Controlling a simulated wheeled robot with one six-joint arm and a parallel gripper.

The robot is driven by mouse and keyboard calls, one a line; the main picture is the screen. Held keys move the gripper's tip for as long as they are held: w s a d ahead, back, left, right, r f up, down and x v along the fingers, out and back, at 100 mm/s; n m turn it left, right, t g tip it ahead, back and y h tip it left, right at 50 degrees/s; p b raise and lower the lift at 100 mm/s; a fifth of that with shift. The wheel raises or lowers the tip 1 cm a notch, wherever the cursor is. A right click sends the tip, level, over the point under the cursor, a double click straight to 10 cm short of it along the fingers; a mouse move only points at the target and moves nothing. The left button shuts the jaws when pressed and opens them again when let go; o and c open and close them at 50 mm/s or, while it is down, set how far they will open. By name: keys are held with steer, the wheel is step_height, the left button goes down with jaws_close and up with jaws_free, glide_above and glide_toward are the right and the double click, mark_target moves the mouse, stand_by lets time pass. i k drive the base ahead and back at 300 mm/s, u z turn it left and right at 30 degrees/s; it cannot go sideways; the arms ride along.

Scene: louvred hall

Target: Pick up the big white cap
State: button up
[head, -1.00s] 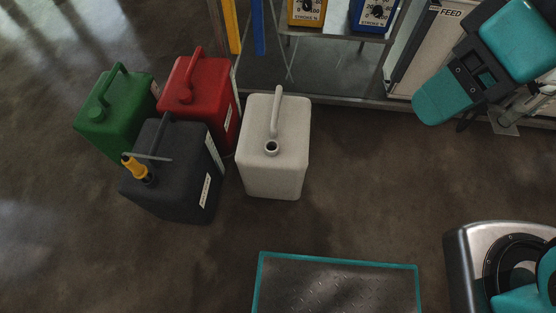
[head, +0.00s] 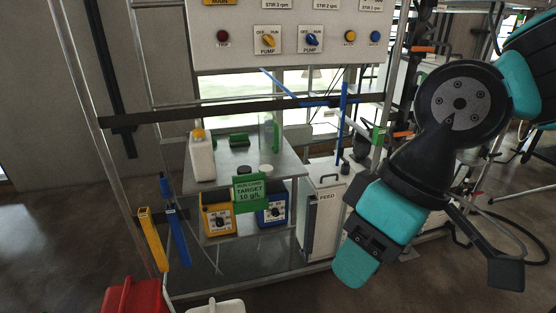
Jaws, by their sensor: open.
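On the grey shelf top (head: 290,165), behind the green run card, a small white round cap (head: 266,169) shows its upper part. A second pale round piece (head: 243,170) with a darker top stands just left of it. Both are partly hidden by the card, so I cannot tell their full size. My gripper (head: 430,238) is at the right, well apart from the shelf and nearer to me. Its dark jaws look spread and empty, with one partly hidden by the teal part of my arm.
A white bottle with a yellow cap (head: 202,157) stands on the shelf's left. The green card (head: 249,190) stands at its front edge. Yellow (head: 218,218) and blue pumps (head: 274,208) sit below. A dark rail (head: 240,110) crosses above the shelf. A FEED container (head: 322,215) stands right.

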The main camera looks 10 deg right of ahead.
mark_target(269, 169)
steer(key=z, duration=1.2)
steer(key=i, duration=2)
steer(key=u, duration=3.55)
